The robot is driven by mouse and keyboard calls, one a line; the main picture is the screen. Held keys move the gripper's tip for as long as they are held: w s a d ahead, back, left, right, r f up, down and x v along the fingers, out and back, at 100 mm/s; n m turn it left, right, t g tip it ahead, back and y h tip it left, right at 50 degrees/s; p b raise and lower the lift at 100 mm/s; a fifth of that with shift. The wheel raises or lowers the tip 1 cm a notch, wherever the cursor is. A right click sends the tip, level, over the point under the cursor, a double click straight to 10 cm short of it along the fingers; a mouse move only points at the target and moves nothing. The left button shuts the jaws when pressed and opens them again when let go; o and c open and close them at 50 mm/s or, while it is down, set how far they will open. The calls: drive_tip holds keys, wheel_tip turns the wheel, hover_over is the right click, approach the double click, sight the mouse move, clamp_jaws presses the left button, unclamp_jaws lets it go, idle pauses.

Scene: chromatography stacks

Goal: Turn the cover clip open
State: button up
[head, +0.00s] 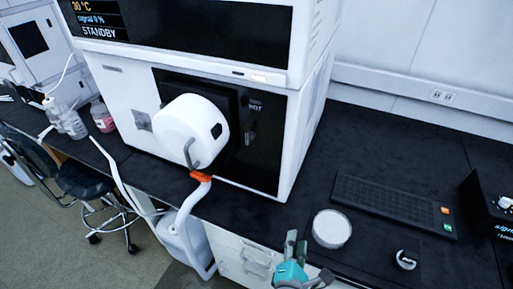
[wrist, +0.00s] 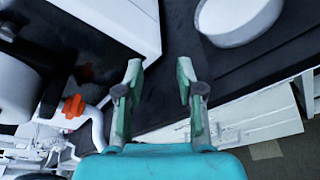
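A white round cover (head: 193,130) sits on the black front panel of the chromatography instrument in the head view. A grey bent lever (head: 190,154), which may be the clip, hangs at the cover's lower front, and a small dark piece (head: 217,130) is on its side. I cannot tell for sure which is the cover clip. My teal gripper (head: 307,258) is right of and below the cover, apart from it, over the bench's front edge. In the wrist view my gripper (wrist: 159,78) is open and empty, with the cover (wrist: 25,88) partly in view at left.
An orange fitting (head: 201,176) on a white tube is just below the cover; it also shows in the wrist view (wrist: 73,106). A round white dish (head: 331,229), a black keyboard-like pad (head: 393,205) and a small ring-like item (head: 405,260) lie on the dark bench (head: 310,180).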

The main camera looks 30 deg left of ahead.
drive_tip(key=w+a+r+n+t+h, duration=0.1)
drive_tip(key=w+a+r+n, duration=0.1)
drive_tip(key=a+r, duration=0.35)
drive_tip(key=w+a+r+n, duration=0.2)
drive_tip(key=a+r+n, duration=0.1)
drive_tip(key=a+r, duration=0.3)
drive_tip(key=n+t+h, duration=0.1)
drive_tip(key=n, duration=0.2)
approach(246, 135)
drive_tip(key=w, duration=1.1)
drive_tip(key=shift+a, duration=0.25)
drive_tip(key=shift+f, duration=0.1)
clamp_jaws()
